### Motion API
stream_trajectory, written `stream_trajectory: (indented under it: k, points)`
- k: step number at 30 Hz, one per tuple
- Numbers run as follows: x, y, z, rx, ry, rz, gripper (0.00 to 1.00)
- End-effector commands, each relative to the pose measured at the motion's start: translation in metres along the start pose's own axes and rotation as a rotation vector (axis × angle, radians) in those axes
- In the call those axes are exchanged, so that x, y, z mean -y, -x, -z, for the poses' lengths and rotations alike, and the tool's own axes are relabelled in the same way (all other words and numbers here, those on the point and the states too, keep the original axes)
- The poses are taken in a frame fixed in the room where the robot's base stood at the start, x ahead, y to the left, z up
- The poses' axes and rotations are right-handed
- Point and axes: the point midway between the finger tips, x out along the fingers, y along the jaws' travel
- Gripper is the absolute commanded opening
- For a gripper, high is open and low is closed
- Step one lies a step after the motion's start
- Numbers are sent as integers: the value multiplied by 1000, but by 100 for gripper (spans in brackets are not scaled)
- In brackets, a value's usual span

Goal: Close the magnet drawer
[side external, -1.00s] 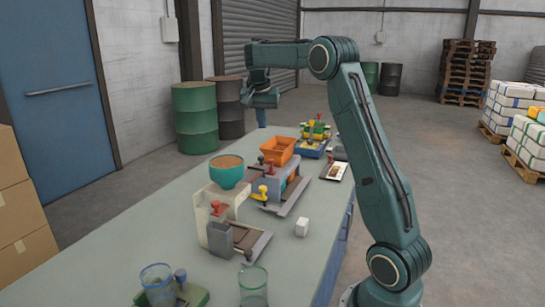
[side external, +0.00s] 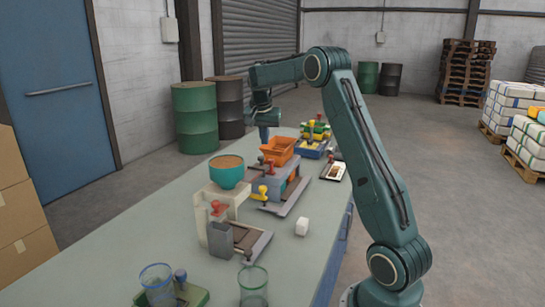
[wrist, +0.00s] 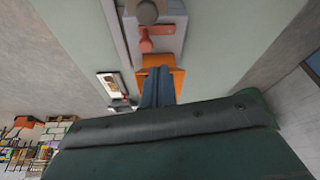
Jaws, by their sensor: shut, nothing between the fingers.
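My gripper (side external: 264,136) hangs pointing down above the bench, just left of and behind the orange hopper (side external: 284,147), with its fingers shut and empty. In the wrist view, the fingers (wrist: 157,72) overlap the orange hopper (wrist: 166,62); I cannot tell if they touch it. The hopper sits on a grey machine (side external: 289,180) with red and yellow knobs and a grey tray (side external: 292,198) out at its front right. I cannot tell which part is the magnet drawer. A red lever (wrist: 150,38) shows on the grey machine in the wrist view.
A cream filler (side external: 213,232) with a teal bowl (side external: 229,176) stands nearer. The bench's left side is clear.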

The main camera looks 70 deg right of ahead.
Motion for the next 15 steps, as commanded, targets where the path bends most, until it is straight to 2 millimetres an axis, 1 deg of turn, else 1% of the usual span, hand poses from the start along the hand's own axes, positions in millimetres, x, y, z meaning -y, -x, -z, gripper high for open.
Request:
stream_trajectory:
  k: [1, 7, 10, 15]
  points:
    - [-1, -9, 0, 2, 0, -2, 0]
    - [0, -40, -1, 2, 0, -2, 0]
    - [0, -32, -11, 0, 1, 2, 0]
    - [0, -27, -26, -1, 1, 2, 0]
